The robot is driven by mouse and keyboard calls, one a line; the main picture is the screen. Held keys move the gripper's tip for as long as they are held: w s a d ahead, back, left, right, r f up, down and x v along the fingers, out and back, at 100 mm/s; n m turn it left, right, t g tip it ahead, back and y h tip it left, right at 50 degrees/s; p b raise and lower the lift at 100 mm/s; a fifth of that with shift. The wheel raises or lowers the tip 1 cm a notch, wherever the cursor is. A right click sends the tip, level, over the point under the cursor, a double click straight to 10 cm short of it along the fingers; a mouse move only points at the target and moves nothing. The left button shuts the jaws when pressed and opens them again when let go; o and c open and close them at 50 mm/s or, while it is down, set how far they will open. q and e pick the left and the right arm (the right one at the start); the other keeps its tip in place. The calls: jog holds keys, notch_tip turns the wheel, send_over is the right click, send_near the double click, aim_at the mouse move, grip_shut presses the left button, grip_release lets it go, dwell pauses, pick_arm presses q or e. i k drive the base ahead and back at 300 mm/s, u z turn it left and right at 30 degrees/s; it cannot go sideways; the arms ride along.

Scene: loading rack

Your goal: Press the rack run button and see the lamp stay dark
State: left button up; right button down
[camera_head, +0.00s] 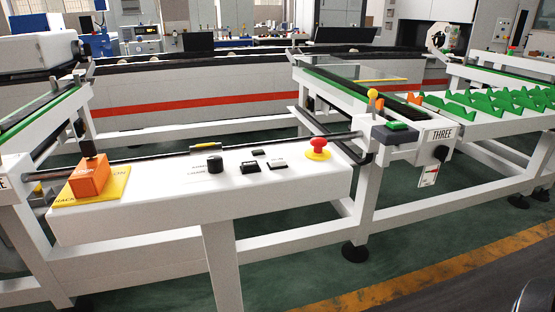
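A white control panel (205,200) runs across the front of the rack. The panel's small labels are too small to read, so I cannot tell which one is the run button. I see no lamp that I can name surely, nor a lit one. Neither gripper shows.
An orange box (90,177) with a dark lever stands on a yellow plate at the panel's left end. Green wedges (480,105) fill the right rack. Green floor lies in front.

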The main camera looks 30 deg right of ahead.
aim_at(279, 161)
jog(key=u, duration=1.45)
jog(key=k, duration=0.95)
jog(key=z, duration=1.5)
jog(key=i, duration=0.5)
